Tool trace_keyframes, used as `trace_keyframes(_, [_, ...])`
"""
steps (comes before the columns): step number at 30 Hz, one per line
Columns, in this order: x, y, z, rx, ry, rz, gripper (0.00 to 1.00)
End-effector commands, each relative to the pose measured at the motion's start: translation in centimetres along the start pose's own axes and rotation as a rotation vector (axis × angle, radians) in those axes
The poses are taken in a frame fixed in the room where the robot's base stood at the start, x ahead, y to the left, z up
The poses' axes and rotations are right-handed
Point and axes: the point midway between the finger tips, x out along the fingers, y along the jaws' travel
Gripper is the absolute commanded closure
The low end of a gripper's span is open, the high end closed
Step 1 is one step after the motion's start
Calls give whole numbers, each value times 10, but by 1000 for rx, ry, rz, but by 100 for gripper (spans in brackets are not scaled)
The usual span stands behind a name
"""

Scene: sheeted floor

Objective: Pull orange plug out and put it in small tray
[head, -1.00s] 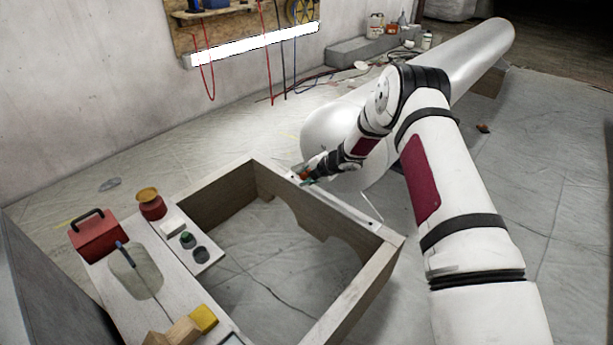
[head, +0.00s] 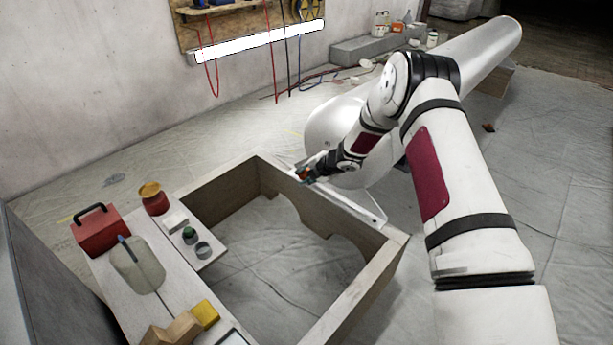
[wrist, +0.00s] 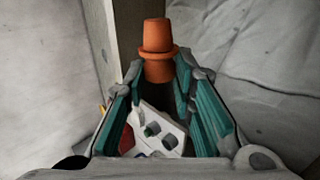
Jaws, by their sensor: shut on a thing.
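The orange plug (wrist: 158,62) stands between the teal-padded fingers of my gripper (wrist: 160,85) in the wrist view. My gripper is shut on its lower part, and its wide rim and top stick out above the fingertips. In the head view, my gripper (head: 306,174) and the plug (head: 301,172) are small, at the far rail of the wooden frame (head: 330,205). I cannot tell whether the plug's lower end is clear of the rail. A small pale tray-like board (head: 212,262), with a green piece and a grey round piece, is at the frame's left; it also shows in the wrist view (wrist: 150,116).
A white bench top (head: 115,275) holds a red box (head: 100,231), a red-brown jar (head: 153,200), a pale rounded object (head: 138,264) and yellow and tan blocks (head: 204,314). A large silver pipe (head: 335,125) lies close behind my gripper. The frame's inside is open down to the sheeted floor.

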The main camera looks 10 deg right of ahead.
Motion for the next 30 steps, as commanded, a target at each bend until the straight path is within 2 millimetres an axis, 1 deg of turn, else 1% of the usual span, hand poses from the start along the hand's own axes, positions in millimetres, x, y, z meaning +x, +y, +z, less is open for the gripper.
trace_keyframes(12, [1,-1,-22,-2,1,0,100])
trace_keyframes(27, [0,0,-25,-1,1,-1,100])
trace_keyframes(30, [2,-2,-32,2,13,-5,100])
